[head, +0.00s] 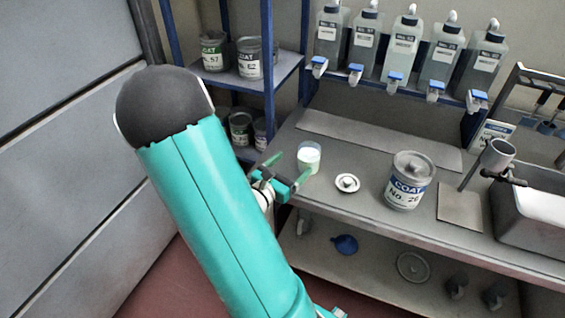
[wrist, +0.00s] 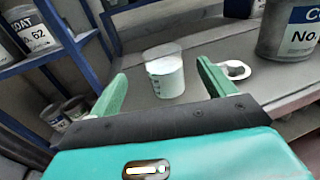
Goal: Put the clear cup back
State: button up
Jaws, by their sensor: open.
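The clear cup (head: 309,157) stands upright on the grey bench, toward its left end, with pale whitish-green contents. In the wrist view the cup (wrist: 166,76) appears ahead of and between my two green fingers. My gripper (head: 287,172) is open at the bench's left end, with its fingers pointing toward the cup. In the wrist view my gripper (wrist: 160,85) has its fingers spread wide, with nothing held. I cannot tell whether either finger touches the cup.
A small white lid (head: 347,183) lies right of the cup, then a COAT No. 26 can (head: 409,181). A blue-framed shelf (head: 270,85) with cans stands left. Several bottles with blue taps (head: 401,45) hang above the bench (head: 330,200). A sink (head: 535,215) is at right.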

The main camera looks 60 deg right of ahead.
jog(key=shift+a+r, duration=0.1)
jog(key=shift+a, duration=0.05)
jog(key=shift+s+a+r+m+g, duration=0.1)
jog(key=shift+a+r+m+g, duration=0.15)
jog(key=shift+m+g, duration=0.3)
jog(key=w+a+r+m+t+y, duration=0.1)
jog(key=a+r+m+y, duration=0.4)
jog(key=a, duration=0.7)
jog(key=w+a+r+m+t+y, duration=0.1)
jog(key=a+r+m+t+y, duration=0.3)
jog(key=a, duration=0.9)
jog(key=w+a+r+m+t+y, duration=0.1)
jog(key=a+r+m+t+y, duration=0.2)
jog(key=a+r+m+y, duration=0.3)
jog(key=a+m+y, duration=0.1)
jog(key=a+y, duration=0.2)
jog(key=a, duration=0.3)
jog(key=shift+a+r, duration=0.2)
jog(key=shift+w, duration=0.1)
jog(key=shift+c, duration=0.4)
